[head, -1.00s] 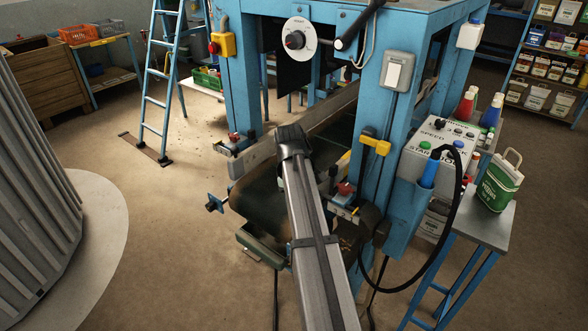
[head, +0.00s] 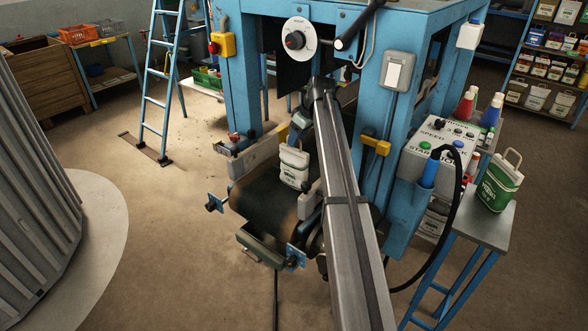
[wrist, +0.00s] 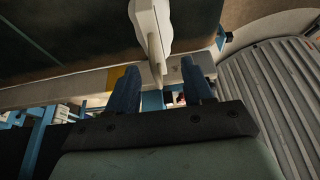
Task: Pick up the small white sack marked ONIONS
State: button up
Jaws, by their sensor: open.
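A small white sack (head: 293,165) with a green band near its base stands upright on the dark conveyor belt (head: 262,205) in the head view. Its print is too small to read there. In the wrist view a white sack top (wrist: 150,20) with a narrow tab comes down from the upper edge. My gripper (wrist: 159,68) has its two blue fingers apart, and the tab's tip shows between them in the picture. I see no finger closed on it.
The conveyor runs through a blue machine frame (head: 400,120) with posts close to my arm. A control box (head: 440,150) and a black hose stand at right. A green and white sack (head: 497,182) stands on a side table (head: 487,225). A blue ladder (head: 160,90) stands at left.

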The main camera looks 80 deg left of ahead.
aim_at(294, 149)
jog(key=shift+w+x, duration=0.2)
jog(key=shift+x, duration=1.2)
jog(key=shift+w+x, duration=0.15)
jog(key=shift+x, duration=1.2)
jog(key=shift+f, duration=0.1)
jog(key=shift+c, duration=0.3)
grip_shut()
